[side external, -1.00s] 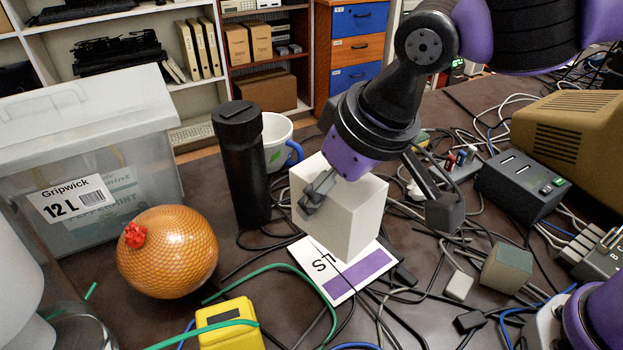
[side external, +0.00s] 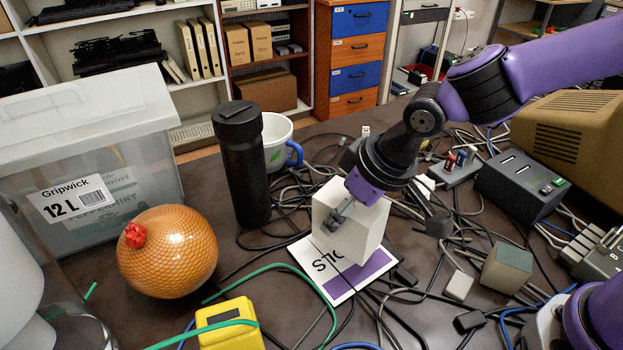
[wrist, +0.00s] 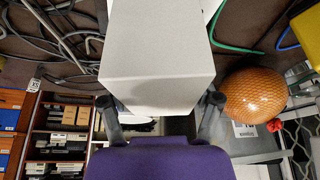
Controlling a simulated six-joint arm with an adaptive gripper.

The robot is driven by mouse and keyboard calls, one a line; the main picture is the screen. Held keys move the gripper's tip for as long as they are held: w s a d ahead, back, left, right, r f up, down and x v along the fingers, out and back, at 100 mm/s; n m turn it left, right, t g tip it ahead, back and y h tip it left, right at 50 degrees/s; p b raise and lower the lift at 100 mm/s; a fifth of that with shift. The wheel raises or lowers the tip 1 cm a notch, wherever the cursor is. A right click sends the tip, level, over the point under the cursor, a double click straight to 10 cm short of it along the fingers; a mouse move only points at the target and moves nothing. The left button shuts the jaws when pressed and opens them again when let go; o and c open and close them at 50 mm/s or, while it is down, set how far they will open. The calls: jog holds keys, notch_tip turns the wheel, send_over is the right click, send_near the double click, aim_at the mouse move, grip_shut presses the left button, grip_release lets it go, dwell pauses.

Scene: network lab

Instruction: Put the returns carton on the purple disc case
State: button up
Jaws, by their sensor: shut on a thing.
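The returns carton, a plain pale box (side external: 347,240), is upright in my gripper (side external: 352,213), which is shut on its sides. In the wrist view the carton (wrist: 158,55) fills the middle, between the two fingers of my gripper (wrist: 160,103). The purple disc case (side external: 337,283) is flat on the table, white with a purple band and partly readable dark letters. The carton is over the far part of the case and hides that part. I cannot tell whether the carton's underside touches the case.
A black cylinder (side external: 242,165) and a white mug (side external: 277,138) stand behind left. An orange netted ball (side external: 167,252), a clear bin (side external: 90,165) and a yellow device (side external: 229,325) are left and in front.

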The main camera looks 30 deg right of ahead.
aim_at(345, 225)
jog(key=shift+f, duration=1.5)
jog(key=shift+f, duration=0.15)
jog(key=o, duration=1.3)
jog(key=v, duration=1.2)
jog(key=s+d+r+m+t+h, duration=0.1)
jog(key=s+d+m, duration=0.3)
jog(key=d, duration=1.1)
jog(key=shift+s+d+r+h, duration=0.2)
jog(key=shift+s+r+h, duration=0.2)
jog(key=shift+s, duration=0.7)
